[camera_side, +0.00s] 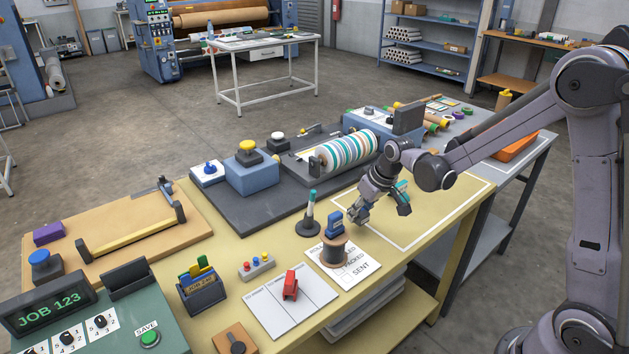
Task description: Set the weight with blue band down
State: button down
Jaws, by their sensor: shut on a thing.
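My gripper (380,211) hangs from my arm over the yellow tabletop, at the left part of a white-outlined area. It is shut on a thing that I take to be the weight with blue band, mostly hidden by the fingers. A small teal-blue patch (402,187) shows by the right finger; I cannot tell whether it is the band. The gap between the held thing and the tabletop is not clear. The white-outlined area (440,205) is otherwise bare to the right of my gripper.
A dark cone-based holder (308,226) and a brown spool with a blue-handled stamp (334,224) stand left of my gripper. A striped roller (345,150) lies behind it. A printed card (354,272) lies in front. An orange tray (516,147) is at the right.

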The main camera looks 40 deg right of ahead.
aim_at(364, 214)
jog(key=shift+f, duration=1.65)
jog(key=shift+f, duration=0.1)
jog(key=c, duration=0.9)
grip_release()
jog(key=v, duration=1.2)
jog(key=s+a+r+t, duration=0.1)
jog(key=s+a+r, duration=0.1)
jog(key=s, duration=0.5)
jog(key=s+a+r+t, duration=0.1)
jog(key=s+a+r, duration=0.1)
jog(key=s+a, duration=0.3)
jog(key=shift+s+t, duration=0.3)
jog(key=shift+s, duration=0.95)
